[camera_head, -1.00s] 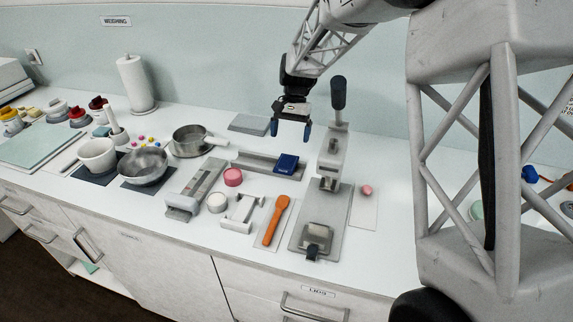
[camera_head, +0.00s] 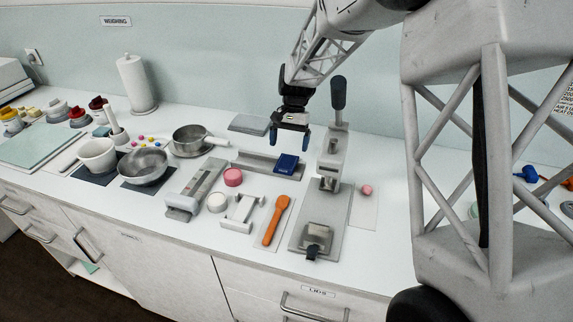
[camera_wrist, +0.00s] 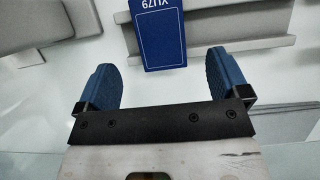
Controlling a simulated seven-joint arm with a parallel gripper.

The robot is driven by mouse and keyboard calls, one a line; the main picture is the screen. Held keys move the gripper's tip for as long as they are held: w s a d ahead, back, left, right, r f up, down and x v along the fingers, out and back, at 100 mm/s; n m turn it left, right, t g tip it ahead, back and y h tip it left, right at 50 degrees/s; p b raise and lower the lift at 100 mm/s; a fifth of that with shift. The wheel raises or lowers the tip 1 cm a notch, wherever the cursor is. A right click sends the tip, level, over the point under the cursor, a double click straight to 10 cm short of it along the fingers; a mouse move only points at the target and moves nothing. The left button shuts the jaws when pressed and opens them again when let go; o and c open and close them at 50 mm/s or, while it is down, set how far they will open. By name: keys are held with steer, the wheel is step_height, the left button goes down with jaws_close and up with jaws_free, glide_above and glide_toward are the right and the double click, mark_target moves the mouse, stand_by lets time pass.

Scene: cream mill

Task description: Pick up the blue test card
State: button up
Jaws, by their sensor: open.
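The blue test card (camera_head: 287,164) rests on a low grey metal holder (camera_head: 252,165) in the middle of the counter. My gripper (camera_head: 289,138) is open and empty, held above and just behind the card in the head view. In the wrist view the card (camera_wrist: 158,35) lies beyond the fingertips, roughly centred between the two blue fingers of my gripper (camera_wrist: 170,75). White lettering shows on the card, and its far end is cut off by the picture edge. The card and the fingers appear apart.
A lever press (camera_head: 325,200) stands close to the right of the card. A metal pan (camera_head: 190,140) stands to the left, and a flat grey block (camera_head: 249,124) lies behind.

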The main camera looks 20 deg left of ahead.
mark_target(287, 163)
steer(key=shift+x, duration=2.45)
steer(key=shift+s+f, duration=0.1)
steer(key=shift+f, duration=0.2)
steer(key=c, duration=1)
steer(key=shift+r, duration=0.2)
step_height(287, 163, up, 10)
steer(key=shift+r, duration=0.1)
